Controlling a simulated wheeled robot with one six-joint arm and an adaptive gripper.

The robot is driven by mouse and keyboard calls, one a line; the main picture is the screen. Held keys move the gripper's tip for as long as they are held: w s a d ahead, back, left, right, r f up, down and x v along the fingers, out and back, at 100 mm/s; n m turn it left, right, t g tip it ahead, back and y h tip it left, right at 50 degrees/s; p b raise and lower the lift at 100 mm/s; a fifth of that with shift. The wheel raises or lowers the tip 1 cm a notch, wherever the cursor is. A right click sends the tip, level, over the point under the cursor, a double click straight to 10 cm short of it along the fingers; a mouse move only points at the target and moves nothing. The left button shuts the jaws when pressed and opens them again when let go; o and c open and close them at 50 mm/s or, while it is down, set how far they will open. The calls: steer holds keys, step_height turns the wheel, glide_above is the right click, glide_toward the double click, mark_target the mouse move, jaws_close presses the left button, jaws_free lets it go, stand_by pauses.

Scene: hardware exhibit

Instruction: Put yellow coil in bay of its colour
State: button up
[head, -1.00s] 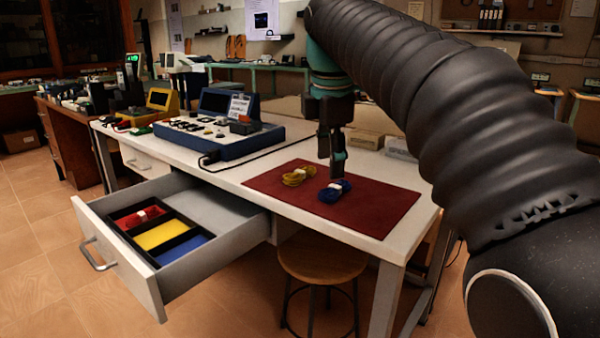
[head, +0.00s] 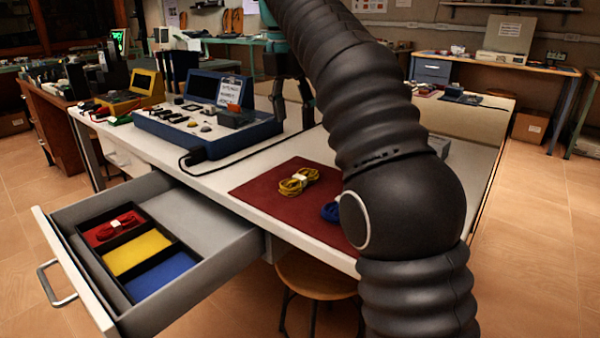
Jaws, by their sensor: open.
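The yellow coil (head: 298,182), tied with a white band, lies on the dark red mat (head: 262,192) on the white bench. The open drawer (head: 205,212) holds a black tray with a red bay (head: 97,240), a yellow bay (head: 138,253) and a blue bay (head: 162,277). The yellow and blue bays are empty. My gripper (head: 292,112) is open and empty, above the bench behind the yellow coil and apart from it. Its upper part is partly hidden by my arm.
A blue coil (head: 330,211) lies right of the yellow one, partly hidden by my arm. A red coil (head: 118,226) lies in the red bay. A blue instrument case (head: 208,130) stands behind the drawer. A stool (head: 315,277) stands under the bench.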

steer(key=b, duration=0.4)
glide_above(300, 176)
steer(key=f, duration=0.7)
steer(key=shift+s+a+f, duration=0.1)
steer(key=shift+s+a, duration=0.1)
steer(key=shift+s, duration=0.1)
steer(key=shift+w+d+f+b, duration=0.1)
steer(key=shift+f+b, duration=0.45)
steer(key=shift+f, duration=1)
steer(key=shift+w+d+f+b, duration=0.1)
steer(key=shift+f+b, duration=0.4)
steer(key=shift+f, duration=1)
jaws_close()
